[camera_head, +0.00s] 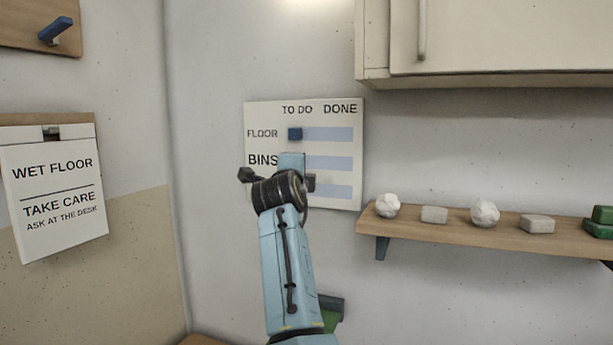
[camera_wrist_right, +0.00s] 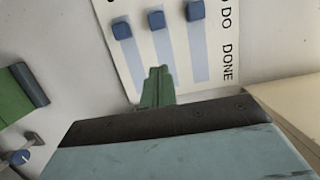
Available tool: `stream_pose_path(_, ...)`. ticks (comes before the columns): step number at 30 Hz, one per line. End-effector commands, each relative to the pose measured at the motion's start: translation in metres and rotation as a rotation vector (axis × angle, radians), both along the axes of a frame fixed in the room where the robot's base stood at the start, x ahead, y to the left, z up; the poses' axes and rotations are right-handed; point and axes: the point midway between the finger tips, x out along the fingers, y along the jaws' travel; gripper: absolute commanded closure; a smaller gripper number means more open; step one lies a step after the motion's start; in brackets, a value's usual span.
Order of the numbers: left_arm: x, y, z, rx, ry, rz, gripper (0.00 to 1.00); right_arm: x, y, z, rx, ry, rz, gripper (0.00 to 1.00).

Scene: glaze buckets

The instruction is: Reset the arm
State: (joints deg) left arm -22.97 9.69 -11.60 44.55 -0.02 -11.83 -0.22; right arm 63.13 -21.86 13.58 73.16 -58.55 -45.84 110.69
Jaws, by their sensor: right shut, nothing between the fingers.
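A white board (camera_head: 335,110) on the wall has TO DO and DONE columns and rows FLOOR and BINS, with a third label hidden by my arm. The FLOOR slider (camera_head: 295,134), a blue block, is at the TO DO end of its strip. The right wrist view shows three blue sliders, FLOOR (camera_wrist_right: 195,10), the middle one (camera_wrist_right: 156,19) and the third (camera_wrist_right: 121,28), all at the TO DO end. My left gripper is out of view.
A wooden shelf (camera_head: 450,236) at right holds pale stones and blocks and green pieces (camera_head: 600,221). A cabinet (camera_head: 490,40) hangs above it. A wet-floor sign (camera_head: 55,195) hangs at left, below a blue peg (camera_head: 55,29). A green object (camera_head: 331,312) is partly behind my arm.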

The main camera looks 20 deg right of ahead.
Motion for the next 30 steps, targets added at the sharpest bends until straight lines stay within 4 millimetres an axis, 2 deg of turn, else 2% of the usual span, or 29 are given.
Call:
stream_pose_path(1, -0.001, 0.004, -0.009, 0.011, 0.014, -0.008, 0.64, 0.0, 0.0, -0.008, 0.0, 0.0, 0.0, 1.0)
stream_pose_path(13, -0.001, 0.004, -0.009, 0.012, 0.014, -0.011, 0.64, 0.0, -0.001, -0.01, 0.0, 0.004, -0.001, 1.0)
stream_pose_path(16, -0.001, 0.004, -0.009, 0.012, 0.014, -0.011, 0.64, -0.002, -0.007, -0.027, -0.017, 0.039, -0.008, 1.0)
stream_pose_path(17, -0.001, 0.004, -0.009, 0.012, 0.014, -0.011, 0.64, -0.003, -0.01, -0.037, -0.025, 0.061, -0.011, 1.0)
stream_pose_path(20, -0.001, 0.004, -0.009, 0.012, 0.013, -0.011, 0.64, -0.014, -0.027, -0.086, -0.078, 0.172, -0.021, 1.0)
stream_pose_path(23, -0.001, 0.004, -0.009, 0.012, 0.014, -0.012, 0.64, -0.034, -0.045, -0.15, -0.16, 0.326, -0.011, 1.0)
stream_pose_path(27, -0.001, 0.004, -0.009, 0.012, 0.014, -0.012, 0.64, -0.075, -0.062, -0.234, -0.294, 0.546, 0.045, 1.0)
stream_pose_path(30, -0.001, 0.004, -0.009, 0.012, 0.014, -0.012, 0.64, -0.111, -0.067, -0.286, -0.398, 0.696, 0.117, 1.0)
